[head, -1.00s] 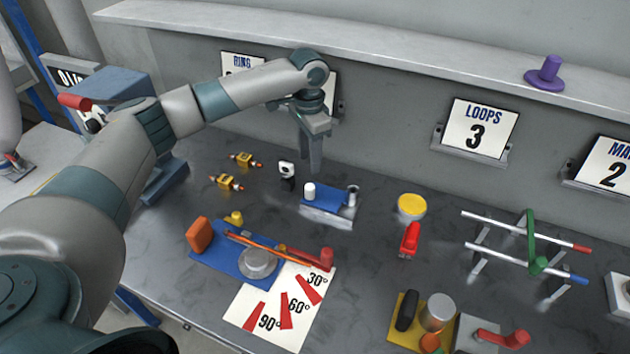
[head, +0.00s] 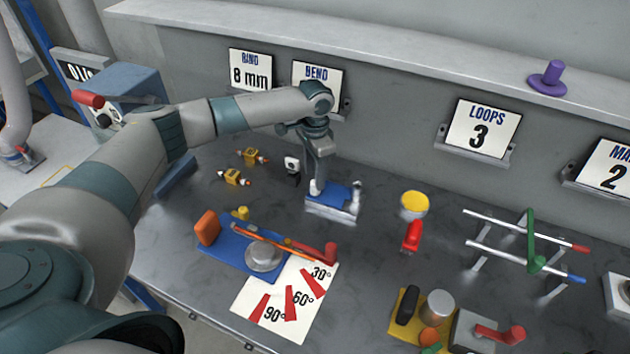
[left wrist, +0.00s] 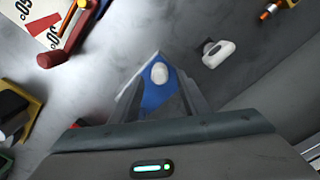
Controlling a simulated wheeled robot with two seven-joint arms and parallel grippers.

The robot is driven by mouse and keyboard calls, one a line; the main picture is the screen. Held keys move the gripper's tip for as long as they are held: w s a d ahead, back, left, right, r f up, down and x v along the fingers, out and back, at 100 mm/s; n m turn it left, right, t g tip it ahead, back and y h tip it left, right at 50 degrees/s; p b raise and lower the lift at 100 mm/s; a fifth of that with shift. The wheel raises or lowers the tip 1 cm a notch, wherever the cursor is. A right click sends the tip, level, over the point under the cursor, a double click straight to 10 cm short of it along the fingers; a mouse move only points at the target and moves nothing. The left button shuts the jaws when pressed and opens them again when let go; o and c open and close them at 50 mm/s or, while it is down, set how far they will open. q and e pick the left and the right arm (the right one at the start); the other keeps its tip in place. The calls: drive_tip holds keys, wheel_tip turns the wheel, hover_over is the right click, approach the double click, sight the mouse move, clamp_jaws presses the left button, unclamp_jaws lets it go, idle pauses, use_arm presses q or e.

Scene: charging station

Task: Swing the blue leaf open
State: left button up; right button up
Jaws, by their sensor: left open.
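The blue leaf (head: 340,196) lies flat on a small pale metal base (head: 330,212) on the bench, with a white knob at its left end and a grey post at its right. My left gripper (head: 316,187) points down at the knob end and partly hides the knob in the head view. In the left wrist view the blue leaf (left wrist: 156,97) and its white knob (left wrist: 159,72) show between and just beyond the open fingers of my left gripper (left wrist: 160,88). I cannot tell whether the fingers touch the knob. My right gripper is out of view.
A small black-and-white block (head: 292,170) stands just left of the base. A blue bending fixture (head: 225,246) with an orange rod lies in front. A yellow-topped cup (head: 414,203) and a red piece (head: 412,236) stand to the right. The wall (head: 400,140) is close behind.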

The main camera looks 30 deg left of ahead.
sight(329, 188)
use_arm(q)
drive_tip(key=shift+f+p, duration=0.6)
drive_tip(key=shift+f, duration=1.85)
drive_tip(key=shift+c, duration=0.4)
clamp_jaws()
